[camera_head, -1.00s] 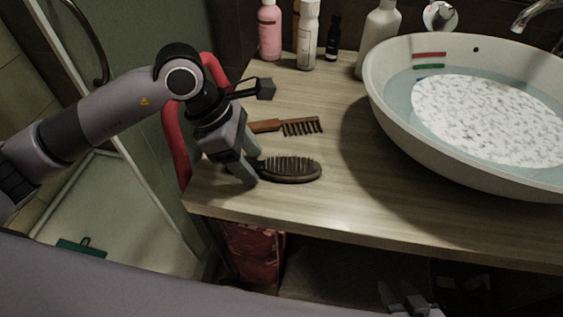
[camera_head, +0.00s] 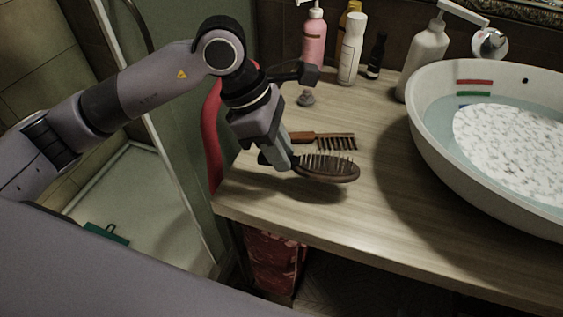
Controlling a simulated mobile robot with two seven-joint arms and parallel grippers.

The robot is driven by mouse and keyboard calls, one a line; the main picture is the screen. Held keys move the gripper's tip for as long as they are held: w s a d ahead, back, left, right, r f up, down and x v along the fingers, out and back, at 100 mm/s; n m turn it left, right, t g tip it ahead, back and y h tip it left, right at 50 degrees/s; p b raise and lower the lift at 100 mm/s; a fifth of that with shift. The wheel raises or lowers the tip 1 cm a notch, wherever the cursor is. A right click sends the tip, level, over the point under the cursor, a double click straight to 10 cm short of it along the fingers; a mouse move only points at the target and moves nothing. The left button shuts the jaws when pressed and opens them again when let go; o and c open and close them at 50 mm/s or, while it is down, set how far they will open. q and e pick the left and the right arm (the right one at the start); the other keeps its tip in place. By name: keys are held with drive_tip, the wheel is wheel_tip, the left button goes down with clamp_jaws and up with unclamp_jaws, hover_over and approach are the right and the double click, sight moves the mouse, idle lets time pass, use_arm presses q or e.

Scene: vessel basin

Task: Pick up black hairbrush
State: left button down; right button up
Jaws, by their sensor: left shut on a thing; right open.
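The black hairbrush (camera_head: 328,170) has a dark oval head with pins facing up. It is at the left part of the wooden counter, and a shadow on the wood below it suggests it is a little above the surface. My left gripper (camera_head: 278,162) is shut on the brush's handle, which the fingers mostly hide. The brush head points to the right. My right gripper is not in view now.
A brown comb (camera_head: 335,140) lies just behind the brush. A vessel basin (camera_head: 425,125) with water stands at the right. Bottles, including a pink one (camera_head: 314,40) and a white one (camera_head: 351,50), line the back. The front middle of the counter (camera_head: 350,225) is clear.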

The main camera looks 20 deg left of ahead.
use_arm(q)
wheel_tip(320, 180, up, 16)
drive_tip(key=shift+f, duration=0.15)
drive_tip(key=shift+f, duration=0.1)
idle(0.6)
